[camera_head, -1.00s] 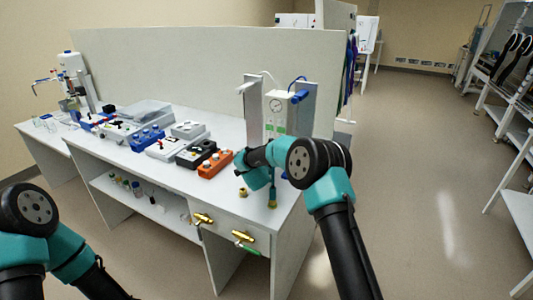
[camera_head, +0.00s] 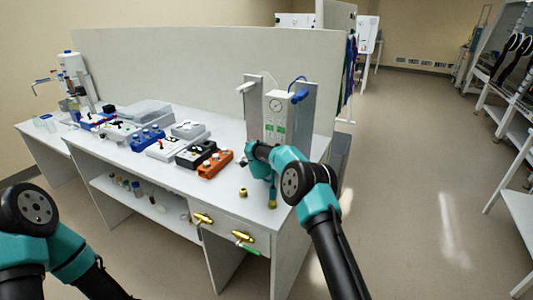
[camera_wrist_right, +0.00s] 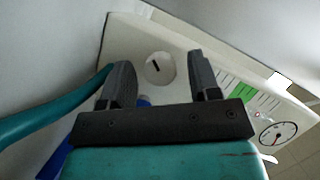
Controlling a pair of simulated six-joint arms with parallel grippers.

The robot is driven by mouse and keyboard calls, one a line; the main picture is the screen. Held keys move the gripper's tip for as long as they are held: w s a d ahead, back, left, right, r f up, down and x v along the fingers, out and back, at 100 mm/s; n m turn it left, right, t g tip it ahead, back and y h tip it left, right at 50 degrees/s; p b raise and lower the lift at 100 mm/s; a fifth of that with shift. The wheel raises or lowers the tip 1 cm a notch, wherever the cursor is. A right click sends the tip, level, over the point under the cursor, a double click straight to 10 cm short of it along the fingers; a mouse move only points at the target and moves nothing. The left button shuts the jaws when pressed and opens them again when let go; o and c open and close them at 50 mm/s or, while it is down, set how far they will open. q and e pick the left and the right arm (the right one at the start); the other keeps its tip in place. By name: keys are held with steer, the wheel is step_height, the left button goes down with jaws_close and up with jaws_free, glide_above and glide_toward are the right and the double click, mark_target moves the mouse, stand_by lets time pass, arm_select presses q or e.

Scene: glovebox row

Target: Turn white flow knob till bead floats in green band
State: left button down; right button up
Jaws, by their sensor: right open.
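The white flow knob (camera_wrist_right: 160,68), round with a dark slot-like mark, sits on the pale panel (camera_wrist_right: 125,42) in the right wrist view. My right gripper (camera_wrist_right: 161,88) is open, its two dark fingers at either side of the knob in that picture. I cannot tell whether they touch it. The green band (camera_wrist_right: 243,92) and a round gauge (camera_wrist_right: 278,134) lie to the right. In the head view the panel (camera_head: 289,106) stands at the bench end and my right arm hides the knob. I cannot make out the bead. My left gripper is out of view.
An orange box (camera_head: 215,164) and several other devices stand left of the panel. A small brass fitting (camera_head: 243,192) sits on the bench top (camera_head: 225,190) near its front edge. Brass valves (camera_head: 203,219) stick out from the front. The tall grey partition (camera_head: 190,75) stands behind.

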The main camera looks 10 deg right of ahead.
steer(key=c, duration=0.9)
steer(key=shift+n+g, duration=0.3)
steer(key=shift+n, duration=0.1)
steer(key=shift+w+r+n+g+h, duration=0.1)
steer(key=shift+n+g+h, duration=0.25)
steer(key=shift+n, duration=0.45)
steer(key=shift+a+n+g+h, duration=0.1)
steer(key=shift+n+g+h, duration=0.35)
steer(key=shift+n+g, duration=0.55)
steer(key=shift+n+t, duration=0.25)
steer(key=shift+n, duration=0.05)
steer(key=o, duration=0.9)
